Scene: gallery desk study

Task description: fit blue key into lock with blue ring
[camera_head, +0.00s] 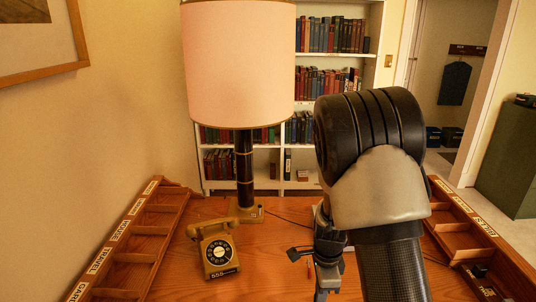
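My arm rises at the right of centre and hides much of the desk behind it. My gripper (322,285) points down over the desk, partly behind my own arm and close to the bottom edge of the picture. Its fingers are too small and too covered to tell whether they are open or shut, or whether they hold anything. I cannot make out the blue key or the lock with the blue ring. Small dark items (479,271) lie in the right-hand wooden rack, too small to identify.
The wooden desk (200,287) carries a yellow rotary telephone (219,255) and a tall lamp (240,70). Labelled wooden racks stand at the left (130,257) and right (455,240). Bare desk lies between the telephone and my gripper. A bookcase (345,47) stands behind.

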